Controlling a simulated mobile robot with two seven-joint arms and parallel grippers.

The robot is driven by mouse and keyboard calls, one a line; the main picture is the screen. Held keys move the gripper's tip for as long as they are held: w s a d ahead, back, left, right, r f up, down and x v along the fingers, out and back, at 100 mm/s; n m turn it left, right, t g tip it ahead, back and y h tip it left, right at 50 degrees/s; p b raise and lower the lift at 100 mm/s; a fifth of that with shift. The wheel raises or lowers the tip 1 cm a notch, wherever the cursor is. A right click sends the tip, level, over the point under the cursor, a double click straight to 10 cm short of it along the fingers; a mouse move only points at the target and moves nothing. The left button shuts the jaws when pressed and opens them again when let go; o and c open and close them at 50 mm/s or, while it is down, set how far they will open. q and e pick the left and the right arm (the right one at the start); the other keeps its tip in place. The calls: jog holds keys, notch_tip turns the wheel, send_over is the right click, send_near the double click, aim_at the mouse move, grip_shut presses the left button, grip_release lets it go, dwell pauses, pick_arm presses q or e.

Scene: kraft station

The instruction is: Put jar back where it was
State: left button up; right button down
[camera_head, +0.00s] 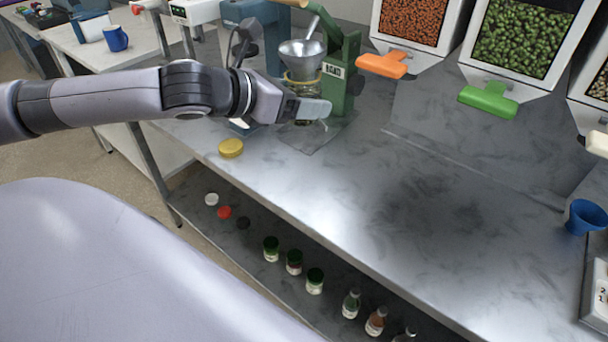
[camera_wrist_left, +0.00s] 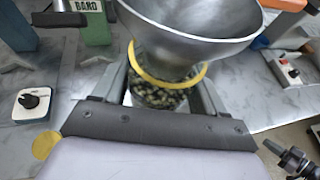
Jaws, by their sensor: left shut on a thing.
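The jar is glass with a yellow rim and dark, pale-flecked contents. It is seen from above in the left wrist view (camera_wrist_left: 160,96) and stands beside the green press (camera_head: 344,75) in the head view (camera_head: 302,91). A metal funnel (camera_head: 301,58) is over its mouth; I cannot tell whether it rests on the rim. My left gripper (camera_head: 308,110) is shut around the jar, one finger on each side, partly hiding it. A yellow lid (camera_head: 231,148) lies on the counter to the left.
The steel counter (camera_head: 400,230) is clear at its middle. Dispensers with an orange handle (camera_head: 384,64) and a green handle (camera_head: 488,99) hang at the back. A blue funnel (camera_head: 584,216) stands at right. Several jars and bottles (camera_head: 294,262) stand on the lower shelf.

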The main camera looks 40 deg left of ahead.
pick_arm(q)
send_over(302, 187)
notch_tip(302, 187, down, 13)
jog(key=shift+f, duration=0.2)
jog(key=shift+f+b, duration=0.65)
jog(key=shift+f, duration=1.15)
jog(key=shift+f, duration=0.2)
jog(key=o, duration=1.3)
